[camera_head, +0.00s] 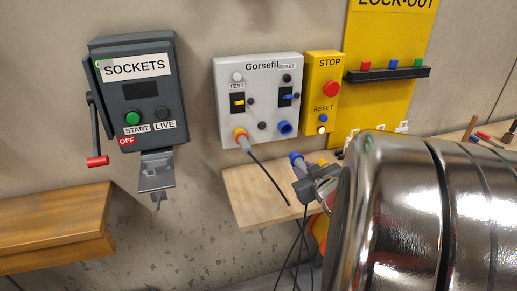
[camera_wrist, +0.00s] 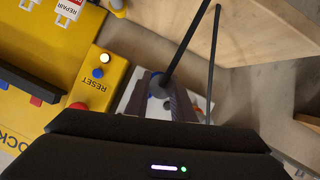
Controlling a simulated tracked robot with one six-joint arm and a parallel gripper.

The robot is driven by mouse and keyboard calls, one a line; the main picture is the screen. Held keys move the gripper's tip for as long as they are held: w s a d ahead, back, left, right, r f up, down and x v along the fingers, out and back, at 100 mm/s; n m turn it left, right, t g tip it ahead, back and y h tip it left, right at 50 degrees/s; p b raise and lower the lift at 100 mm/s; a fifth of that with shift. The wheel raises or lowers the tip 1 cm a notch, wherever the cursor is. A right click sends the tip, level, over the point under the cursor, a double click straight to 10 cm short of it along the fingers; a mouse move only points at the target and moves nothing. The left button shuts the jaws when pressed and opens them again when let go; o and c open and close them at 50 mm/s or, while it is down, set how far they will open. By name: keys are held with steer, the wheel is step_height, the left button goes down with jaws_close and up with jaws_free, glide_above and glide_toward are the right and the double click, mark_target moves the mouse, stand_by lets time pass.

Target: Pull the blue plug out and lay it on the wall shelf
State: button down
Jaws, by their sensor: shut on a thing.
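My gripper (camera_head: 312,186) is shut on the blue plug (camera_head: 297,161), in front of and below the grey socket box (camera_head: 232,72). The plug's blue end points up toward the box, apart from the blue socket (camera_head: 285,128), which looks empty. In the wrist view, the plug (camera_wrist: 157,87) sits between the fingers of my gripper (camera_wrist: 165,97), partly hidden, with its black cable (camera_wrist: 187,48) running up. A wooden wall shelf (camera_head: 245,192) is below the box, behind my gripper. Another wooden shelf (camera_head: 50,212) is at the left.
An orange plug (camera_head: 241,136) with a hanging cable is in the box's left socket. A yellow STOP panel (camera_head: 321,70) and a yellow lock-out board (camera_head: 395,40) are to the right. The dark SOCKETS box (camera_head: 135,90) has a red-handled lever (camera_head: 98,160).

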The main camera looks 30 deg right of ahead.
steer(key=shift+f, duration=3.2)
steer(key=shift+w, duration=0.1)
glide_above(293, 197)
steer(key=shift+w+d, duration=0.1)
steer(key=shift+f, duration=0.2)
steer(key=shift+f, duration=2.85)
steer(key=c, duration=1.5)
jaws_free()
steer(key=shift+c, duration=0.2)
steer(key=shift+o, duration=0.5)
steer(key=shift+f, duration=0.1)
